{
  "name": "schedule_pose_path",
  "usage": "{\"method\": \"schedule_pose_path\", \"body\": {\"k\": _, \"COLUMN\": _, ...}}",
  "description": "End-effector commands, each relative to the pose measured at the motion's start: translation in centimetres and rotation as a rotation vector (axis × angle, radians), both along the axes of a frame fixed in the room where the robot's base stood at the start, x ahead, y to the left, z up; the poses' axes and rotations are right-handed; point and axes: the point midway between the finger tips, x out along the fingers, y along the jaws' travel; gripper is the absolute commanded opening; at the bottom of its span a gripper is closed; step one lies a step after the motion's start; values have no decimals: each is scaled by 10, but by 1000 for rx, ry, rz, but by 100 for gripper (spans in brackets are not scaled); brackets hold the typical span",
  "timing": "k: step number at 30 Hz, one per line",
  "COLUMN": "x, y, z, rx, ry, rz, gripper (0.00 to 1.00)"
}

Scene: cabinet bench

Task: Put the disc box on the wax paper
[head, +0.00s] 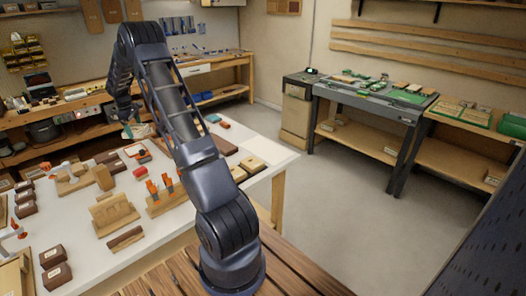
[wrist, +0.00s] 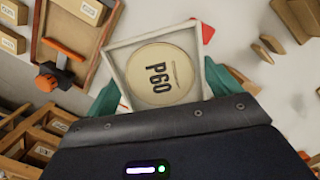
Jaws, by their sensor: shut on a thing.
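The disc box (wrist: 158,76) is a pale square box with a round tan face marked P60, seen in the wrist view. My gripper (wrist: 162,88) is shut on it, with a green finger against each side. In the head view my gripper (head: 139,130) is small, above the far left part of the white bench, and the box is hard to make out there. A paler sheet (head: 276,157) at the right end of the bench may be the wax paper; I cannot tell for sure.
The white bench (head: 80,225) carries wooden holders (head: 112,213), orange-handled tools (head: 160,188) and dark boxes (head: 55,275). Light wooden blocks (head: 252,164) lie beside the pale sheet. The wrist view shows a wooden tray with an orange-and-black clamp (wrist: 58,62).

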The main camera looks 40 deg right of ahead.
Motion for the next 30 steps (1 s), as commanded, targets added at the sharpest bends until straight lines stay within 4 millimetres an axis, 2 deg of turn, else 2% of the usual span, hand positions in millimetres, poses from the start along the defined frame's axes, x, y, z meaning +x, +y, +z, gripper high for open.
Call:
{"method": "schedule_pose_path", "body": {"k": 1, "x": -1, "y": -26, "z": 0, "rx": 0, "ry": 0, "rz": -34, "gripper": 63}}
{"method": "schedule_pose_path", "body": {"k": 3, "x": -3, "y": -56, "z": 0, "rx": 1, "ry": -1, "rz": -75, "gripper": 63}}
{"method": "schedule_pose_path", "body": {"k": 8, "x": -11, "y": -126, "z": 1, "rx": 0, "ry": -1, "rz": -168, "gripper": 63}}
{"method": "schedule_pose_path", "body": {"k": 14, "x": -31, "y": -212, "z": 1, "rx": 0, "ry": -2, "rz": -284, "gripper": 63}}
{"method": "schedule_pose_path", "body": {"k": 23, "x": -77, "y": -335, "z": 1, "rx": 0, "ry": -1, "rz": -457, "gripper": 63}}
{"method": "schedule_pose_path", "body": {"k": 30, "x": -128, "y": -428, "z": 2, "rx": -1, "ry": -2, "rz": -595, "gripper": 63}}
